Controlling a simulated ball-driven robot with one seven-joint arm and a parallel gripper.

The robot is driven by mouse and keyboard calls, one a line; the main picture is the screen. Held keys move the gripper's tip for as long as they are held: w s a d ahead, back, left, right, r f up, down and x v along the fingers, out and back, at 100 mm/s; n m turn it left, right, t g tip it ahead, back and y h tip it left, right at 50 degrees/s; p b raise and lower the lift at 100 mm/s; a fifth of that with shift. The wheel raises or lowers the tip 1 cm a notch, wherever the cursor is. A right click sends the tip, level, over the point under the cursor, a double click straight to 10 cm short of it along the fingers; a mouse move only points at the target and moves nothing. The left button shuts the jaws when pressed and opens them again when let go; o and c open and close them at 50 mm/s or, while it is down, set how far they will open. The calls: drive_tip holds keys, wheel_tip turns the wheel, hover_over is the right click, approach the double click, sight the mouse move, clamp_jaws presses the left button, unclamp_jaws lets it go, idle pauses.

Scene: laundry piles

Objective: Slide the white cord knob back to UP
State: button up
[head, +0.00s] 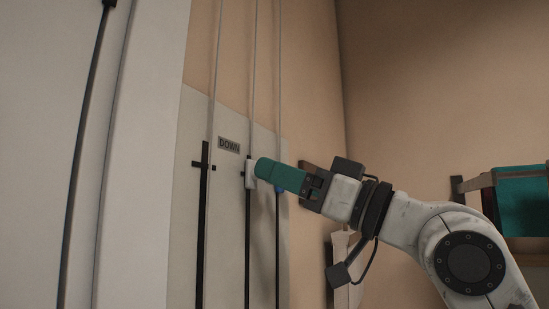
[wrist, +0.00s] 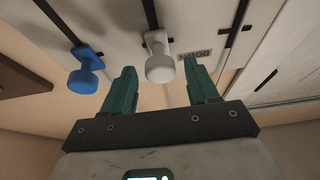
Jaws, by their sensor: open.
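The white cord knob (head: 250,176) sits near the top of the middle black slot on the wall panel, just below and right of the DOWN label (head: 229,145). My gripper (head: 260,170) reaches in from the right, and its teal fingers overlap the knob's right side in the head view. In the wrist view, the white knob (wrist: 160,65) shows between the two fingertips of my open gripper (wrist: 158,66), with a gap on each side. I cannot tell how deep the fingers reach around it. The DOWN label appears upside down in the wrist view (wrist: 196,55).
A blue knob (wrist: 86,72) is on the neighbouring slot, left of my fingers in the wrist view; my fingers mostly hide it in the head view (head: 280,190). Another black slot (head: 202,220) lies left of the white knob. A shelf with teal cloth (head: 522,200) stands at right.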

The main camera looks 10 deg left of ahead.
drive_tip(key=shift+x, duration=1.05)
clamp_jaws()
